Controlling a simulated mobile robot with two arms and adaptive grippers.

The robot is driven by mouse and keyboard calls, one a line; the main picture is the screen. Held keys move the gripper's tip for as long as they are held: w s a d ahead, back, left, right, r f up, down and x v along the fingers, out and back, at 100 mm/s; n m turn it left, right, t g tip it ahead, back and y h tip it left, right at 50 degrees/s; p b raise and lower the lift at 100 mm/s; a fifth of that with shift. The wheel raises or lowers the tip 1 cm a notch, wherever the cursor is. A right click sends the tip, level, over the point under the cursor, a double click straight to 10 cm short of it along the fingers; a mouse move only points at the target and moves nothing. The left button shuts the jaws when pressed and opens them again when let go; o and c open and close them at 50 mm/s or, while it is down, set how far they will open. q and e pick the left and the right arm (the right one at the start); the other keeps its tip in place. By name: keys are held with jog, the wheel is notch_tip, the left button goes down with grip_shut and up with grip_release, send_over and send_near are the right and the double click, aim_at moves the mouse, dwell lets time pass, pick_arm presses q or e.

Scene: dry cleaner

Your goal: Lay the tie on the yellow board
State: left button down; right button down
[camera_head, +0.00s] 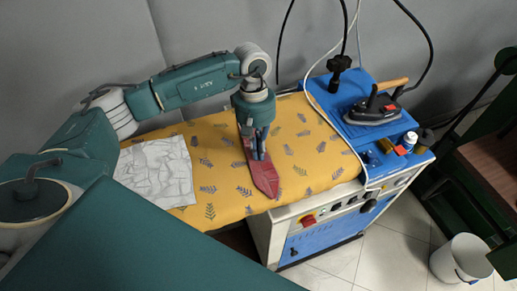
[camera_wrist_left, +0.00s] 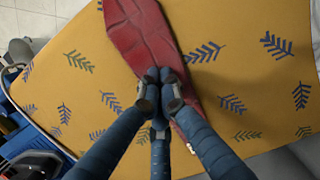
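The red tie (camera_head: 264,179) lies on the yellow board (camera_head: 316,146), which has a blue leaf pattern. Its wide end points toward the board's near edge. In the left wrist view the tie (camera_wrist_left: 143,32) runs from the top edge down under the fingertips, with creases meeting there. My left gripper (camera_head: 259,156) points down at the tie from above. In the left wrist view its fingertips (camera_wrist_left: 159,88) are close together on the tie, shut on its fabric. The fingers hide part of the tie. My right gripper is not in view.
A crumpled white cloth (camera_head: 157,172) lies on the board's left part. An iron (camera_head: 374,108) rests on the blue shelf (camera_head: 345,95) at the right, near small bottles (camera_head: 408,141). A white bin (camera_head: 461,259) stands on the floor. The board's right part is clear.

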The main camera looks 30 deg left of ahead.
pick_arm(q)
jog(key=shift+s+f, duration=0.1)
jog(key=shift+f, duration=0.1)
jog(key=shift+w+a+f+b, duration=0.15)
jog(key=shift+w+a+b, duration=0.1)
jog(key=shift+b, duration=0.1)
jog(key=shift+w+a+b, duration=0.7)
jog(key=shift+a+b, duration=0.1)
jog(key=shift+b, duration=0.05)
jog(key=shift+w+a, duration=0.2)
jog(key=shift+w+a+r+p, duration=0.15)
jog(key=shift+r+p, duration=0.15)
jog(key=shift+r, duration=0.55)
notch_tip(320, 180, up, 11)
jog(key=w+a, duration=0.1)
jog(key=shift+a, duration=0.15)
